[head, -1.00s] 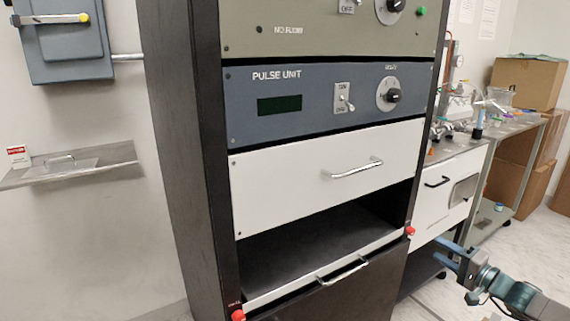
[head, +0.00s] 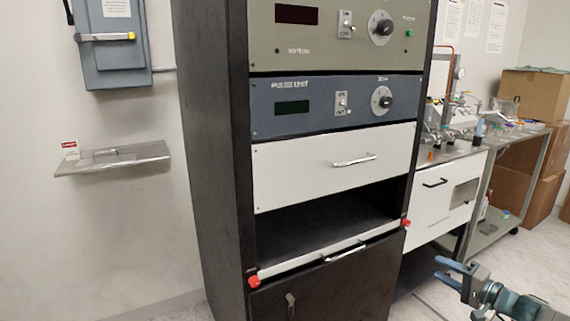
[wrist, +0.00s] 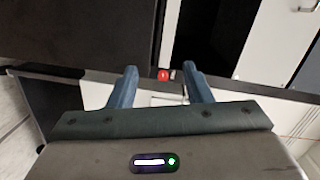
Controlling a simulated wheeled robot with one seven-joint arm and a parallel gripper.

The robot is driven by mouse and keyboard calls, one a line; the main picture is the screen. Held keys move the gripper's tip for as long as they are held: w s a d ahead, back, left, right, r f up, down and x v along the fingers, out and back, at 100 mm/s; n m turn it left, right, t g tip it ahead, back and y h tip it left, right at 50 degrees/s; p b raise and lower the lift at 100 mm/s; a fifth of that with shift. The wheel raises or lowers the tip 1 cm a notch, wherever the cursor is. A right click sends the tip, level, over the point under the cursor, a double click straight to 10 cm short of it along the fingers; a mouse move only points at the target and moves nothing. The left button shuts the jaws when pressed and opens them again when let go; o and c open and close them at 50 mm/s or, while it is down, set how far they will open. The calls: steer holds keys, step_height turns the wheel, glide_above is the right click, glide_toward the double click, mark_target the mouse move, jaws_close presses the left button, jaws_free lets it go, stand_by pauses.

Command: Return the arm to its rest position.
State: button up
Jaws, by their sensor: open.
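My gripper (head: 446,273) is at the lower right of the head view, to the right of the black rack cabinet (head: 213,160). Its blue fingers are apart with nothing between them. The wrist view shows the same two fingers (wrist: 158,88) spread. Beyond them are a red knob (wrist: 163,75) and a white strip at the edge of the rack. My arm runs from the gripper out of the lower right corner. No contact between the gripper and the rack shows.
The rack has an open dark bay (head: 325,222) under a white drawer front (head: 335,165), with red knobs (head: 254,281) at its lower corners. A bench (head: 440,195) with glassware and cardboard boxes (head: 535,95) stand right. A wall shelf (head: 112,160) is left.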

steer(key=s+a+r+n+g+h+p, duration=0.1)
steer(key=s+a+n+g+p, duration=0.4)
steer(key=a, duration=0.7)
steer(key=a+r+n+g+p, duration=0.2)
steer(key=a+g, duration=0.5)
steer(key=a, duration=0.6)
steer(key=s+a+r+n+h+p, duration=0.1)
steer(key=s+a+r+h+p, duration=0.2)
steer(key=s+r, duration=0.7)
steer(key=s+a+r+n+h+p, duration=0.1)
steer(key=s+a+r+h+p, duration=0.2)
steer(key=s+r+p, duration=0.4)
steer(key=s+r+h, duration=0.1)
steer(key=s+r, duration=0.2)
steer(key=s, duration=0.1)
steer(key=shift+a, duration=0.35)
